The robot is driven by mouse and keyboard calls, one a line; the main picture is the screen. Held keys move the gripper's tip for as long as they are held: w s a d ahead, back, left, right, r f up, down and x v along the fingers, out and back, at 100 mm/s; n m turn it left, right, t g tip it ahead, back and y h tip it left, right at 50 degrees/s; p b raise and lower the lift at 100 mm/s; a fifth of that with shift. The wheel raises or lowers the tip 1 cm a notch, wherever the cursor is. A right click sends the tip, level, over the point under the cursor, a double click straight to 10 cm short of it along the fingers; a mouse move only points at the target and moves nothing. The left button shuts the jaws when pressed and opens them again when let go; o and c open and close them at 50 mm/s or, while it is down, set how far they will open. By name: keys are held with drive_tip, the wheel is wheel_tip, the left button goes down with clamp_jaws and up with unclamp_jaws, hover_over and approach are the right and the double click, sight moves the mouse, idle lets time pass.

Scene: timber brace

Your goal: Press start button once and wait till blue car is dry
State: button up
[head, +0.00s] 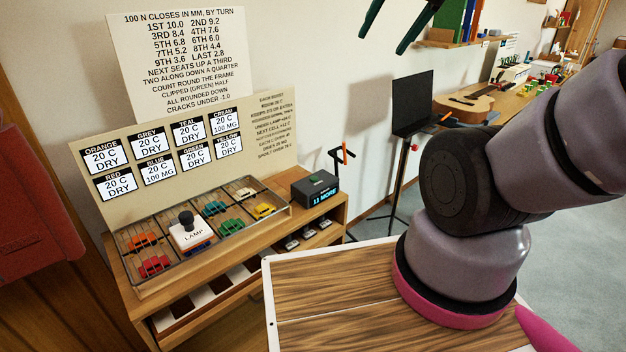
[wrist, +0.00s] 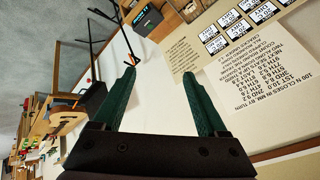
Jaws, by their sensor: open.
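My gripper (head: 393,38) is open and empty, high in front of the wall; its two green fingers also show in the wrist view (wrist: 160,75). The black box (head: 315,188) with a green button on top (head: 314,182) stands on the wooden bench, right of the wire tray. Its display reads "11 MORE". It also shows at the top of the wrist view (wrist: 147,20), well away from the fingers. The blue sign (head: 158,171) reads "20 C 100 MG". A white block marked LAMP (head: 192,234) covers part of the tray; a blue edge shows under it, but I cannot tell whether that is the blue car.
The wire tray (head: 127,238) holds several small cars. Most signs read DRY; the cream sign (head: 223,122) reads 100 MG. A black screen on a stand (head: 412,105) is right of the bench. My arm fills the right side. A written sheet (head: 180,60) hangs above.

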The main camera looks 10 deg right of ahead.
clamp_jaws()
idle(1.8)
